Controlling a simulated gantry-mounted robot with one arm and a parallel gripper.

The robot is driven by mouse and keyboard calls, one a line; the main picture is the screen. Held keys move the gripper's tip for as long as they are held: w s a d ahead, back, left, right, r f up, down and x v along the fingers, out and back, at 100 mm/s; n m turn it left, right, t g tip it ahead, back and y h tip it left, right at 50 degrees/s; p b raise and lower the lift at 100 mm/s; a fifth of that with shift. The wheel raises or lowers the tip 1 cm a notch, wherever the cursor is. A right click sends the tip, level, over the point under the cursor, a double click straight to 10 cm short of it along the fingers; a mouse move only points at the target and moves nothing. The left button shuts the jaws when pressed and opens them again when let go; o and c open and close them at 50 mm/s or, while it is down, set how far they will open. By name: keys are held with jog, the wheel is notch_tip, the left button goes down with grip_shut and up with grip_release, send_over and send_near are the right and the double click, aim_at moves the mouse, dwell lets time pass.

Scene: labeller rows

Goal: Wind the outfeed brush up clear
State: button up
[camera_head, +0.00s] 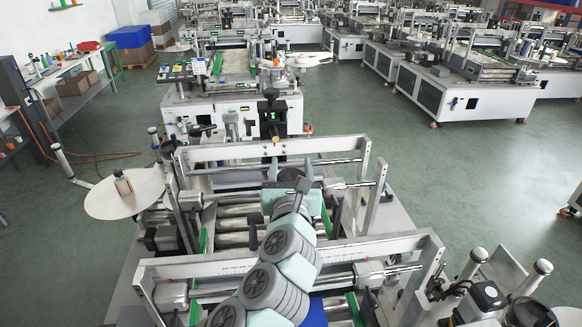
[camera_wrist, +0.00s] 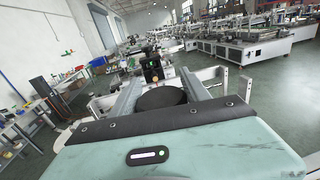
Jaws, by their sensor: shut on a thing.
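My teal and grey arm reaches away from the bottom of the head view, and my gripper (camera_head: 289,186) is low among the rails and rollers of the near labeller (camera_head: 225,240). In the wrist view my teal gripper body with its dark pad fills the front. I cannot make out the brush itself.
Aluminium crossbars (camera_head: 265,148) span the machine close around my gripper. A black column with a green display (camera_head: 272,118) stands just beyond. A pale round disc (camera_head: 128,193) sticks out on the left.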

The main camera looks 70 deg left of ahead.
jog(key=c, duration=0.7)
jog(key=shift+o, duration=0.2)
jog(key=shift+n+g, duration=0.3)
jog(key=shift+g, duration=0.2)
jog(key=shift+n+g+y, duration=0.5)
jog(key=shift+g, duration=0.2)
jog(key=shift+s+n+g, duration=0.2)
jog(key=shift+n+g, duration=0.6)
jog(key=shift+g, duration=0.4)
jog(key=n+g+p, duration=0.1)
jog(key=n+g, duration=0.1)
jog(key=g, duration=0.1)
jog(key=s+n+g+p, duration=0.1)
jog(key=n+g+p, duration=0.1)
jog(key=g, duration=0.1)
jog(key=shift+r, duration=0.15)
jog(key=n+g+h+p, duration=0.1)
jog(key=n+g+p, duration=0.1)
jog(key=g+p, duration=0.1)
jog(key=s+n+g+h+p, duration=0.1)
jog(key=n+g+p, duration=0.1)
jog(key=g+p, duration=0.1)
jog(key=shift+s+d+g, duration=0.1)
jog(key=shift+g, duration=0.2)
jog(key=shift+s+d+n+g+h+p, duration=0.15)
jog(key=shift+n+g+h+p, duration=0.15)
jog(key=shift+n+g+h, duration=0.7)
jog(key=shift+s+n+g+h+b, duration=0.15)
jog(key=shift+n+g+h+b, duration=0.2)
jog(key=shift+n+g+h, duration=0.5)
